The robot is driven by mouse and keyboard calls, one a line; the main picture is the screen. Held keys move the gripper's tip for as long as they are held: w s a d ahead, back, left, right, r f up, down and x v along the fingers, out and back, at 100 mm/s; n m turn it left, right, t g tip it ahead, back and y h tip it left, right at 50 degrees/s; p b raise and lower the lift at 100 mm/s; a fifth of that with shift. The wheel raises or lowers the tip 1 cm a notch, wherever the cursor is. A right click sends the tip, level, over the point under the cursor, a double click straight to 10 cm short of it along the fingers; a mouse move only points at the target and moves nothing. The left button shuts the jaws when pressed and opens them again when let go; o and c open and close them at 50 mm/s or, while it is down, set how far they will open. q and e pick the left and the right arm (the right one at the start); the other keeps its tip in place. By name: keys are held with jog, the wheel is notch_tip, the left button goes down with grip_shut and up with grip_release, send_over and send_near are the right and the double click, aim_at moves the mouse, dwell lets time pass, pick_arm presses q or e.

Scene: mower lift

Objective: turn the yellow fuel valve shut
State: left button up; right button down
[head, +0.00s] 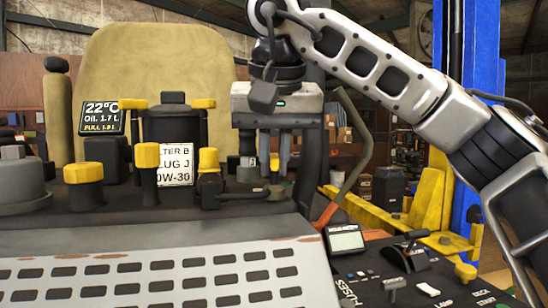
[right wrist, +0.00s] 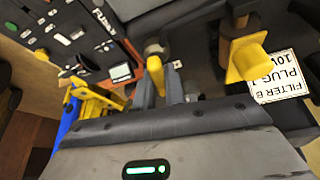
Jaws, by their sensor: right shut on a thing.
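The yellow fuel valve handle (head: 274,162) shows as a small yellow piece low between the fingers of my right gripper (head: 275,168), above the dark engine deck. In the right wrist view the yellow handle (right wrist: 155,74) stands between the two grey fingers of my right gripper (right wrist: 158,88), which is shut on it. The fingers point down in the head view and hide part of the handle and the valve body. How far the handle is turned is hard to tell. My left gripper is not in view.
Several yellow-capped fittings, one a stout cap (head: 83,173), stand left of my gripper. A paper label (head: 172,165) and a black display (head: 102,117) are behind them. A control panel (head: 400,280) lies at lower right. A slotted grey plate (head: 150,275) fills the front.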

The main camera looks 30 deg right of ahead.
jog(key=m, duration=0.2)
jog(key=m+g+h, duration=0.1)
jog(key=m, duration=0.1)
jog(key=shift+m+h, duration=0.3)
jog(key=m+g, duration=0.1)
jog(key=m, duration=0.2)
jog(key=shift+m+h, duration=0.3)
jog(key=shift+h, duration=0.1)
jog(key=m+g, duration=0.2)
jog(key=m, duration=0.2)
jog(key=shift+m+g, duration=0.6)
jog(key=shift+m, duration=1.5)
jog(key=c, duration=1.5)
grip_release()
jog(key=shift+o, duration=0.2)
